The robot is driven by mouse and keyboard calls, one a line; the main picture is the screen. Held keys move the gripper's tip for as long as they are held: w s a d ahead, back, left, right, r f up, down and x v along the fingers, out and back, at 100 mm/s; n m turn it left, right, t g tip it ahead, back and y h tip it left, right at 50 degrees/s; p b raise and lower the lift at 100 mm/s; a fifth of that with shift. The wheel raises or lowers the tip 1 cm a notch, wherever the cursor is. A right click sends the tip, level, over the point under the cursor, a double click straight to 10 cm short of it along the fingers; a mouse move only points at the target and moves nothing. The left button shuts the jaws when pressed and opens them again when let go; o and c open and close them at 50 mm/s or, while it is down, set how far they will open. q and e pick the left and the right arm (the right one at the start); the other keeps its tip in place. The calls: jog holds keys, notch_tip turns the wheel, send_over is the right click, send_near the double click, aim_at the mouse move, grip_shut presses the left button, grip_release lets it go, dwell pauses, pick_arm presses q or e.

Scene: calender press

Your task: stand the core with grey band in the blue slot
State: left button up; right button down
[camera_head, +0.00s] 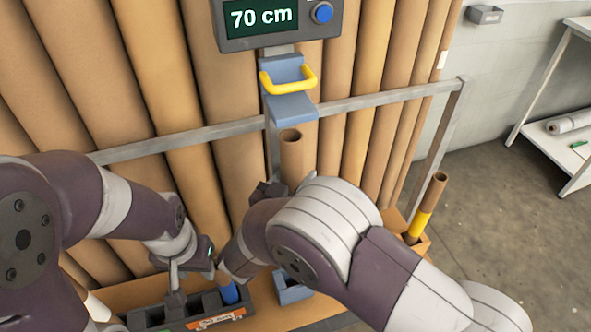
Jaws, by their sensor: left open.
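A plain brown core (291,152) stands upright below the blue-grey holder; its lower part is hidden by my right arm, so no band shows on it. A pale grey-white cylinder piece (97,306) shows at the bottom left, mostly hidden; I cannot tell if it is the grey band. A dark rack (246,312) with several slots and an orange label lies at the bottom. A blue band (229,293) shows at its right end. My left gripper (176,286) is open above the rack. My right gripper (266,191) is mostly hidden beside the brown core; its jaws do not show.
A core with a yellow band (420,218) leans in a cardboard box at right. A small blue-grey bin (291,290) sits right of the rack. A rail (385,97) and tall brown rolls stand behind. A display (262,18) reads 70 cm. Floor at right is clear.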

notch_tip(320, 180, down, 10)
jog(key=b, duration=0.7)
jog(key=shift+f, duration=0.1)
dwell(0.7)
jog(key=c, duration=0.8)
grip_release()
jog(key=o, duration=0.4)
